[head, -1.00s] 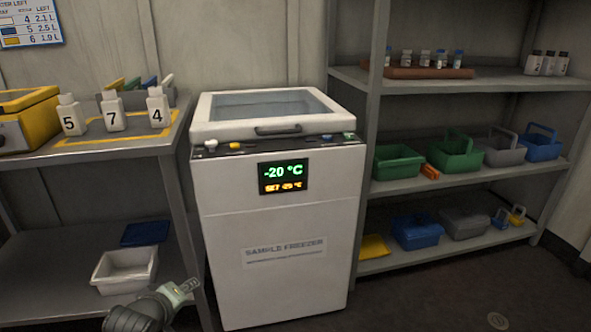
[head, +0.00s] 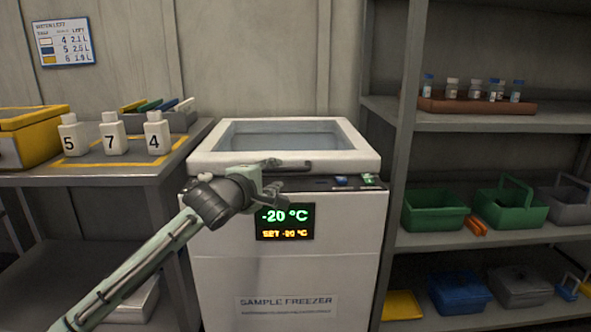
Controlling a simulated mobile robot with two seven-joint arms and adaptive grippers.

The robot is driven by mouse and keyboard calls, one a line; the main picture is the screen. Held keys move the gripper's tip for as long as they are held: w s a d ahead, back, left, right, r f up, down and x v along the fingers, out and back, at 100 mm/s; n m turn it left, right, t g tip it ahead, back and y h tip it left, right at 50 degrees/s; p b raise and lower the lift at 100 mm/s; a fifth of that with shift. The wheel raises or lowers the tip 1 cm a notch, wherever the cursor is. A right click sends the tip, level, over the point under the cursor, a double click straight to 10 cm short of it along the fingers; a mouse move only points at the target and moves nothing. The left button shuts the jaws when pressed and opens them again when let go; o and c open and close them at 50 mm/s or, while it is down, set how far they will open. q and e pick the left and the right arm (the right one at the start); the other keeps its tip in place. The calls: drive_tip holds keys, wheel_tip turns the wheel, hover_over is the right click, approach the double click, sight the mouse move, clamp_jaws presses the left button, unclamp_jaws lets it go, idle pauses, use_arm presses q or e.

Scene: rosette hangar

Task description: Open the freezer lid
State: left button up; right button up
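The white sample freezer (head: 290,265) stands in the middle, with a lit display reading -20 °C on its front. Its lid (head: 366,155) has a pale glass pane and lies closed on top. My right gripper is not in view.
A metal table (head: 95,178) at left holds white bottles (head: 113,133) numbered 5, 7 and 4 and a yellow case (head: 30,135). A shelf rack (head: 500,120) at right holds vials, green baskets (head: 435,212) and blue and grey bins. It stands close beside the freezer.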

sight(284, 170)
use_arm(q)
drive_tip(key=x, duration=0.7)
drive_tip(key=shift+w, duration=0.2)
drive_tip(key=shift+c, duration=0.5)
clamp_jaws()
